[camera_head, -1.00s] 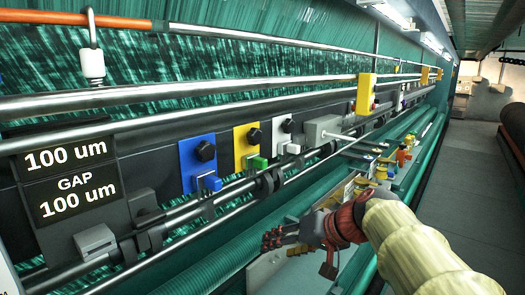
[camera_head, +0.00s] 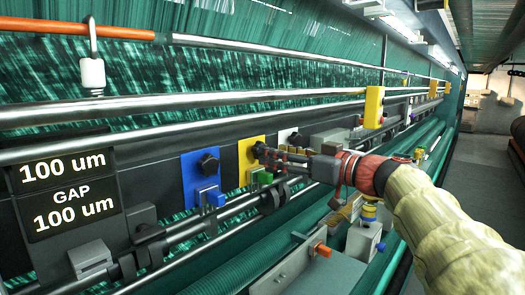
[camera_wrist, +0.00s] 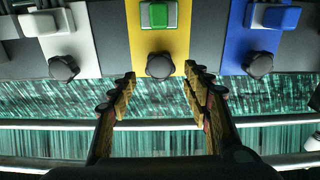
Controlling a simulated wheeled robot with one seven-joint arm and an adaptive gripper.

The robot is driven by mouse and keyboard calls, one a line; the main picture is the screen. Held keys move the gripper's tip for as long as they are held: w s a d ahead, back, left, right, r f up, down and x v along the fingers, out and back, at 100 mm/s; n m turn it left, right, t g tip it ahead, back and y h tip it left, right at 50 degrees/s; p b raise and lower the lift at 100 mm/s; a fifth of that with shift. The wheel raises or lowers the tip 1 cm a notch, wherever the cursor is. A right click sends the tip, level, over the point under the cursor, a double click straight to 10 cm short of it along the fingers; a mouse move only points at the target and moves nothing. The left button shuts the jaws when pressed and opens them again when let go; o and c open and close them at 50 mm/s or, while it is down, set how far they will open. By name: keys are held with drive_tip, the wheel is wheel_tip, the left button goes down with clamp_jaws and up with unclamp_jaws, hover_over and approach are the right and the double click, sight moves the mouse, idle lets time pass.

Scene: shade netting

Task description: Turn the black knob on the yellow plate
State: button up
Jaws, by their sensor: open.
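The yellow plate (camera_head: 246,158) is on the dark machine rail, between a blue plate and a white plate. Its black knob (camera_head: 259,149) is partly covered by my gripper (camera_head: 268,158) in the head view. In the wrist view the yellow plate (camera_wrist: 176,15) stands upside down, with the black knob (camera_wrist: 160,65) at its edge and a green block (camera_wrist: 158,14) above it. My gripper (camera_wrist: 161,82) is open there, one finger on each side of the knob's line. The fingertips are close to the knob; I cannot tell whether they touch it.
The blue plate (camera_head: 188,181) and the white plate (camera_wrist: 65,35) each carry a similar black knob close by. Metal bars (camera_head: 200,110) run along the machine above the plates. A yellow bracket (camera_head: 374,108) stands further right. A grey box with an orange knob (camera_head: 321,249) lies below.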

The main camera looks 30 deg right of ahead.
drive_tip(key=shift+x, duration=2.75)
drive_tip(key=c, duration=0.3)
drive_tip(key=c, duration=0.8)
drive_tip(key=shift+c, duration=0.5)
